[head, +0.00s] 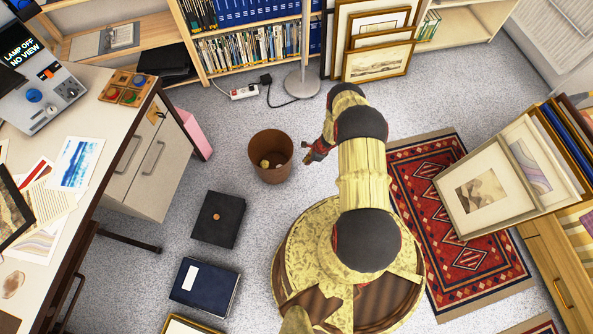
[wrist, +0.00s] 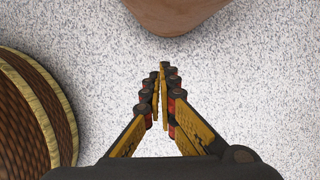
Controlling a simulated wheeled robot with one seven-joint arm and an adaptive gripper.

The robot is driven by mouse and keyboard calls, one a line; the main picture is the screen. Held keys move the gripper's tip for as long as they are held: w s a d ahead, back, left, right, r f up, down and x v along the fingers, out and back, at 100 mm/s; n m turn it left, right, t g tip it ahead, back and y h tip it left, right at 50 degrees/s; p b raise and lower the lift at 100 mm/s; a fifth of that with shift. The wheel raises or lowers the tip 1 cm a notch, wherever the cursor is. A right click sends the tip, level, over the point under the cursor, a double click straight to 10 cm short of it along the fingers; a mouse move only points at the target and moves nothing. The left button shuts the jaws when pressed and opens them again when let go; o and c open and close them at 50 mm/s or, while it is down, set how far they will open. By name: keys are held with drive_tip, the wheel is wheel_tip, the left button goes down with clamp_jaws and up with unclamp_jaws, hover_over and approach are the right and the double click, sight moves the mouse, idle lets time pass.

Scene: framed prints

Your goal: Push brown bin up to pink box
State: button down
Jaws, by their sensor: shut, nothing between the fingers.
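The brown bin (head: 271,171) stands upright on the grey carpet, with something yellowish crumpled inside. Its lower wall also shows at the top of the wrist view (wrist: 178,12). The pink box (head: 195,134) stands to the left of the bin, beside the desk's drawer unit, with a stretch of bare carpet between it and the bin. My gripper (head: 308,154) is just right of the bin, low over the floor. In the wrist view my gripper (wrist: 161,70) has its fingers together and empty, with a gap of carpet between the tips and the bin.
A black box (head: 218,220) and a dark blue binder (head: 205,287) lie on the floor below-left of the bin. The desk drawers (head: 150,165) border the left. A lamp base (head: 301,84) and a power strip (head: 243,92) lie behind. A red rug (head: 440,200) is at right.

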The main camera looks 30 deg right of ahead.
drive_tip(key=w+a+f+b, duration=0.2)
drive_tip(key=f+b, duration=0.1)
drive_tip(key=f, duration=0.2)
drive_tip(key=w+a+f+m+b, duration=0.1)
drive_tip(key=w+a+f+b, duration=0.1)
drive_tip(key=f, duration=0.3)
drive_tip(key=shift+w+h+b, duration=0.3)
drive_tip(key=shift+w+b, duration=0.05)
drive_tip(key=shift+b, duration=0.35)
